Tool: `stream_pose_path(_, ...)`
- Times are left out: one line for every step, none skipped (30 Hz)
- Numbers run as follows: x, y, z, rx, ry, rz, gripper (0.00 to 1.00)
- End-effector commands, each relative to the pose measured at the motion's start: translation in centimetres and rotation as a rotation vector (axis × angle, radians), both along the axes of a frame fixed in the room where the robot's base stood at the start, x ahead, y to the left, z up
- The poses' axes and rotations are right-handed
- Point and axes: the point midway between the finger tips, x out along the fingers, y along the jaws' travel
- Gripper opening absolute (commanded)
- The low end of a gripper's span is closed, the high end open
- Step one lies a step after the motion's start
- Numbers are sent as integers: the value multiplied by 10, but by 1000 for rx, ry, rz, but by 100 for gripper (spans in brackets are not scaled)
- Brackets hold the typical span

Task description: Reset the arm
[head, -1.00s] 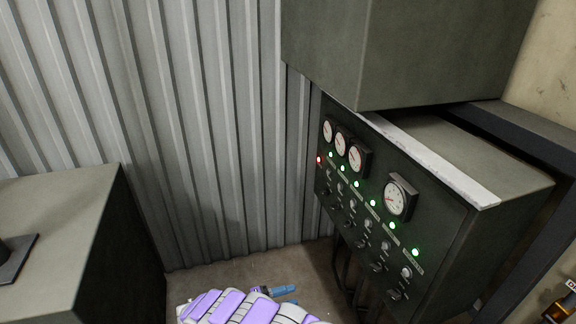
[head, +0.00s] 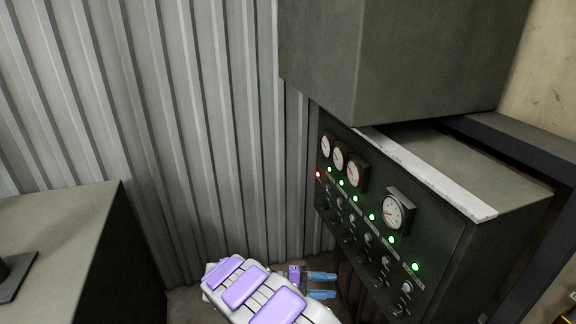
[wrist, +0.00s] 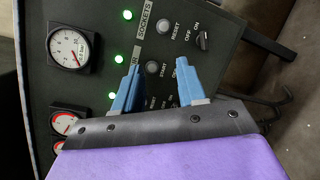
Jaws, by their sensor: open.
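My gripper (head: 321,284) shows at the bottom of the head view, at the end of my white and purple arm. Its two blue fingers are apart and nothing is between them. It is in front of the corrugated wall, to the left of the dark control panel (head: 440,262). In the wrist view the open gripper (wrist: 157,88) points at the panel's knobs and buttons, including a START button and an OFF/ON switch (wrist: 203,40). I cannot tell whether the fingertips touch the panel.
A grey box (head: 400,60) overhangs the panel. A grey cabinet (head: 70,235) stands at the left. The corrugated wall (head: 200,120) closes off the back. The panel has several gauges and green lights, and one red light (head: 318,174). Dark hooked rods (wrist: 275,100) show beside the panel in the wrist view.

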Motion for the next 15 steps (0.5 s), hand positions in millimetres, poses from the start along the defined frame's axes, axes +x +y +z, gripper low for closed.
stream_pose_path(-4,-14,18,17,-9,-36,40)
stream_pose_path(-8,-21,25,27,-6,-58,40)
stream_pose_path(-13,-31,35,45,-7,-86,40)
stream_pose_path(-16,-38,43,59,-11,-108,40)
stream_pose_path(-21,-45,49,73,-11,-129,40)
stream_pose_path(-28,-54,59,91,-11,-158,40)
stream_pose_path(-34,-61,66,107,-12,-179,40)
stream_pose_path(-39,-68,72,124,-13,-199,40)
stream_pose_path(-46,-76,80,152,-17,-224,40)
stream_pose_path(-52,-82,86,170,-19,-243,40)
stream_pose_path(-59,-88,91,189,-18,-262,40)
stream_pose_path(-68,-96,98,214,-23,-288,40)
stream_pose_path(-75,-101,103,236,-25,-308,40)
stream_pose_path(-82,-105,107,257,-27,-326,40)
stream_pose_path(-91,-110,114,286,-32,-349,40)
